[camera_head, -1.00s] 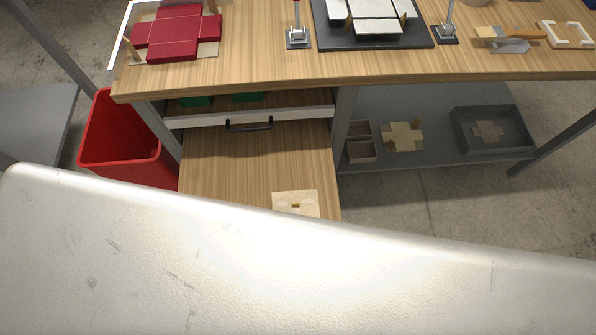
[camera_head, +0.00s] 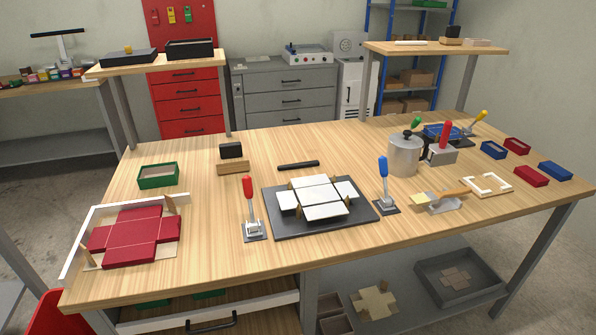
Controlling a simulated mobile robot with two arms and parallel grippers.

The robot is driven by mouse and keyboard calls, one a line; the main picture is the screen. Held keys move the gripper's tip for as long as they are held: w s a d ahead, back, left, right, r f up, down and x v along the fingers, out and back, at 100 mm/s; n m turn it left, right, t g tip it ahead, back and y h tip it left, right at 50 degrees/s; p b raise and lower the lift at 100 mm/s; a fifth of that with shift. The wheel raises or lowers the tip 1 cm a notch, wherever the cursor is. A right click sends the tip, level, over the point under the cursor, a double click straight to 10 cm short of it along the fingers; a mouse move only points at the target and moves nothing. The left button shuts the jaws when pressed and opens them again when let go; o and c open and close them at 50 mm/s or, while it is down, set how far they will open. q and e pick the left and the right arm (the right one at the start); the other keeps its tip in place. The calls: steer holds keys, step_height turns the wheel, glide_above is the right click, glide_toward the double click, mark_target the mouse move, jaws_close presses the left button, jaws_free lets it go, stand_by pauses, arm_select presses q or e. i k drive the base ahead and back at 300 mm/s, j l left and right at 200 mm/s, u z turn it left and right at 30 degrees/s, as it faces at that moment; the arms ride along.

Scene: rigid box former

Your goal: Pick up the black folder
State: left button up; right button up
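A thin black bar (camera_head: 298,165), which looks like the black folder, lies flat on the wooden table (camera_head: 340,142). It sits behind the dark grey base plate (camera_head: 352,220), which carries a white cross-shaped box blank (camera_head: 318,197). The bar runs roughly left to right and nothing covers it. Neither of my grippers shows in the head view.
A red-handled clamp (camera_head: 250,210) and a blue-handled clamp (camera_head: 384,185) flank the plate. A black-topped wooden block (camera_head: 232,165) stands left of the bar, a metal pot (camera_head: 404,155) to the right. A red blank (camera_head: 135,234) lies at left. Table around the bar is clear.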

mark_target(313, 163)
steer(key=i+l, duration=0.15)
steer(key=l, duration=0.25)
steer(key=i+l+u, duration=0.15)
steer(key=l, duration=0.25)
steer(key=i+l, duration=0.15)
steer(key=l, duration=0.25)
steer(key=i+l+u, duration=0.1)
steer(key=l, duration=0.35)
steer(key=i+l, duration=0.2)
steer(key=l, duration=0.2)
steer(key=i+l+u, duration=0.15)
steer(key=l, duration=0.3)
